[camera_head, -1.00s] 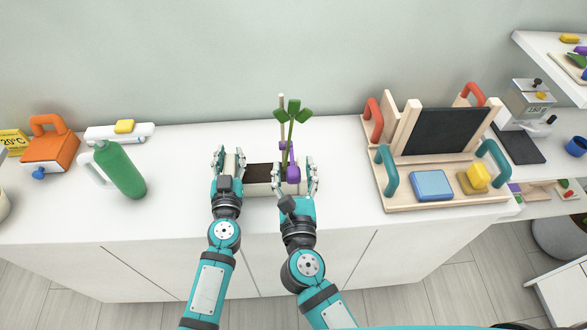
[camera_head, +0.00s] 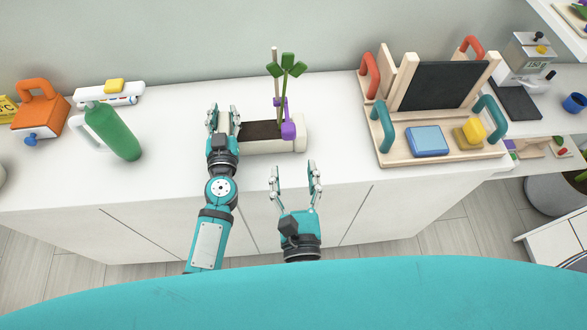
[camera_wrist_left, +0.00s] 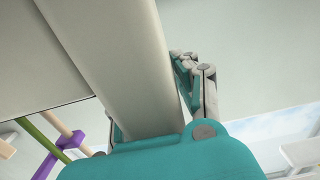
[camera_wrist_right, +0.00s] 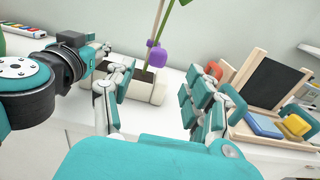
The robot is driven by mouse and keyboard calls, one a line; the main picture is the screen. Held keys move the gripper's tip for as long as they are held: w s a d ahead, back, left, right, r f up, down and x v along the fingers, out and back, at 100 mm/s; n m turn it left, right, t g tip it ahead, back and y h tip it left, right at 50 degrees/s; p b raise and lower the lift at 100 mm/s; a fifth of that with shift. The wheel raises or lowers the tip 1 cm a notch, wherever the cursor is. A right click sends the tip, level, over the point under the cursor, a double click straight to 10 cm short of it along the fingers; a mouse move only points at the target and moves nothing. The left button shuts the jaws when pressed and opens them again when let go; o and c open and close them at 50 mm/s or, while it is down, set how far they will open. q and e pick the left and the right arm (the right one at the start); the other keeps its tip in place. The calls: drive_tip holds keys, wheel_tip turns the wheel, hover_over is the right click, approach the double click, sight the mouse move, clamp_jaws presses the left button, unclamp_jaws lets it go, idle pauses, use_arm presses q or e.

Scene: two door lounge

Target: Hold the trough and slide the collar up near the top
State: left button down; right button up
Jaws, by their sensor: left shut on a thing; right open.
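The trough (camera_head: 272,148) is a cream box with dark soil on the counter. A thin wooden stake (camera_head: 275,62) and a green plant (camera_head: 287,68) stand upright in it. The purple collar (camera_head: 289,130) is low by the stake, with a smaller purple part higher up; it also shows in the right wrist view (camera_wrist_right: 156,55). My left gripper (camera_head: 224,113) is shut on the trough's left end. My right gripper (camera_head: 294,170) is open and empty in front of the trough's right end, apart from it. The left wrist view shows the trough wall (camera_wrist_left: 110,60) close up.
A wooden rack (camera_head: 440,158) with a dark panel and coloured handles stands to the right. The counter between trough and rack is clear. The wall is close behind.

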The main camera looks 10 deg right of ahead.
sight(289, 136)
drive_tip(key=shift+f, duration=0.1)
drive_tip(key=w, duration=1.2)
drive_tip(key=shift+f, duration=0.2)
clamp_jaws()
